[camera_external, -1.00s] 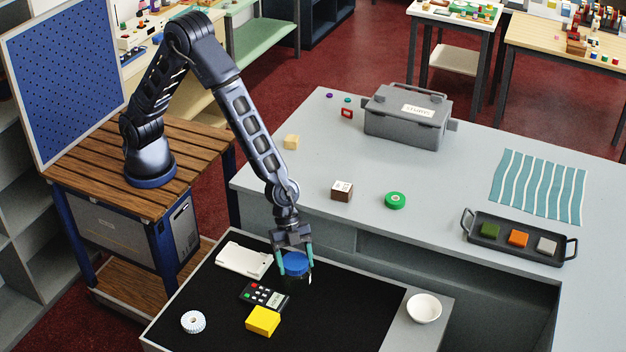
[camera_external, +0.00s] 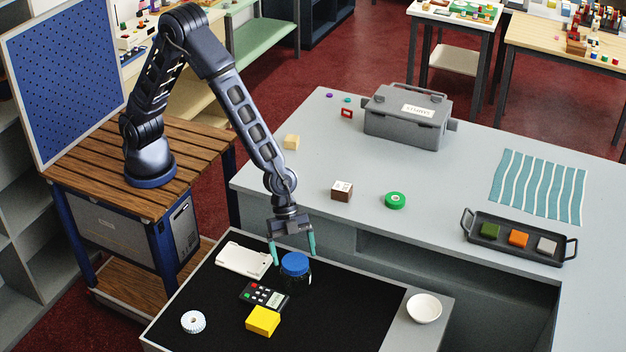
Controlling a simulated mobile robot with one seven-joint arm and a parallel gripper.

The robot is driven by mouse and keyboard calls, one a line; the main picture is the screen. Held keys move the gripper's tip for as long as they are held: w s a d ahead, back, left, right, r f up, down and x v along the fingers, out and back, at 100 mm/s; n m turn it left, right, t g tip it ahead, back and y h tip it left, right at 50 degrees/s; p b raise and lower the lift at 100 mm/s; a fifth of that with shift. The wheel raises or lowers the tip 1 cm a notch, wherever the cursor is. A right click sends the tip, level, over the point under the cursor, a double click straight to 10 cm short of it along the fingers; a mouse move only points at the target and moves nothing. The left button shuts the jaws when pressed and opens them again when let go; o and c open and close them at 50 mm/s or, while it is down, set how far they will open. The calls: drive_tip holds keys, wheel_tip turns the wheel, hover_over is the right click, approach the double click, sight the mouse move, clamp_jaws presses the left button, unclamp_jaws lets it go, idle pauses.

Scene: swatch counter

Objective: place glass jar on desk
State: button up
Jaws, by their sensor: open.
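A glass jar with a blue lid (camera_external: 295,264) stands upright on the black surface of the low grey-rimmed desk (camera_external: 425,340). The jar's dark body blends into the black surface. My gripper (camera_external: 294,255) has its two teal fingers spread apart, with the fingertips at about the height of the lid. It is open and does not hold the jar.
Around the jar lie a white flat case (camera_external: 243,260), a calculator (camera_external: 264,296), a yellow block (camera_external: 263,320) and a white ribbed roll (camera_external: 193,322). A white bowl (camera_external: 424,308) sits on the desk's right side. The higher grey counter (camera_external: 440,190) rises behind. The black surface right of the jar is clear.

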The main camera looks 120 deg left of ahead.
drive_tip(key=s+a+r+n, duration=0.2)
drive_tip(key=s+a+r, duration=0.3)
drive_tip(key=s+r, duration=0.65)
drive_tip(key=s+a+r+n, duration=0.1)
drive_tip(key=s+a+r, duration=0.4)
drive_tip(key=s+r, duration=0.65)
drive_tip(key=s+a+r+n+y, duration=0.1)
drive_tip(key=s+a+r+n, duration=0.1)
drive_tip(key=s, duration=0.5)
drive_tip(key=s+a+r+n+y, duration=0.1)
drive_tip(key=s+a+r+n, duration=0.1)
drive_tip(key=s+a, duration=0.2)
drive_tip(key=s+a+r+n+y, duration=0.2)
drive_tip(key=s+a+r, duration=0.1)
drive_tip(key=s, duration=0.8)
drive_tip(key=shift+a, duration=0.6)
